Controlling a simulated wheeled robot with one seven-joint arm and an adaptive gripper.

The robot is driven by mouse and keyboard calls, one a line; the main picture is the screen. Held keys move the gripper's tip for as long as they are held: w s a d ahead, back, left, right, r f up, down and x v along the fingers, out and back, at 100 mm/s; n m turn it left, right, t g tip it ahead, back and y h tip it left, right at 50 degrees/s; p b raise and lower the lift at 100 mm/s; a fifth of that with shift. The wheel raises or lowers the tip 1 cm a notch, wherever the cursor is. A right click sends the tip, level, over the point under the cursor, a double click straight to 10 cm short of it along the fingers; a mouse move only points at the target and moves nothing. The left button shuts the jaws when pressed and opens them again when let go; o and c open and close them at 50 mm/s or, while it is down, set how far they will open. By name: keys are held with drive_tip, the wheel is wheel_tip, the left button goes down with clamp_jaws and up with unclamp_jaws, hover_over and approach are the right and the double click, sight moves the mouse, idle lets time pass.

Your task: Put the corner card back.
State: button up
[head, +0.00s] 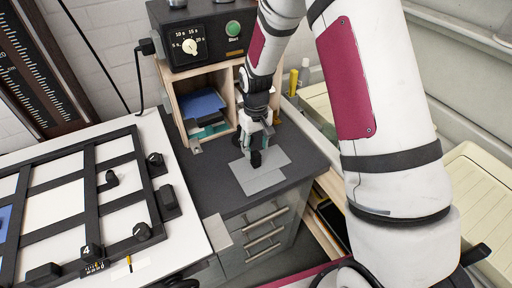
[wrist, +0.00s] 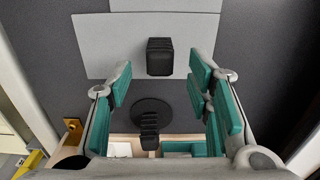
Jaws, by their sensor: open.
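A flat grey card (head: 266,180) with a stepped outline lies on the dark countertop. It could be one L-shaped card or two overlapping sheets; I cannot tell which. A black block-like grip (wrist: 160,57) stands on it. The card also shows in the wrist view (wrist: 105,45). My gripper (head: 256,150) is over the card's grip, fingers pointing down. In the wrist view my gripper (wrist: 160,76) is open, with the black grip between and slightly beyond the teal-padded fingertips. Whether either pad touches it cannot be told.
A black disc (wrist: 150,112) with a ribbed grip lies beside the card, towards the wooden cubby (head: 232,85) holding blue and teal items. A timer (head: 200,40) sits on top.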

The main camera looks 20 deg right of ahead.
drive_tip(key=shift+r+p, duration=0.45)
drive_tip(key=shift+r, duration=2.15)
drive_tip(key=shift+r, duration=0.3)
wheel_tip(320, 180, up, 11)
drive_tip(key=shift+r, duration=0.2)
drive_tip(key=shift+r, duration=0.1)
drive_tip(key=s+d+r+m+t+b, duration=0.1)
drive_tip(key=s+d+r+t+b, duration=0.15)
drive_tip(key=s+r, duration=0.9)
drive_tip(key=s+m+t+b, duration=0.1)
drive_tip(key=s+t, duration=0.2)
drive_tip(key=s, duration=0.8)
drive_tip(key=shift+s, duration=0.3)
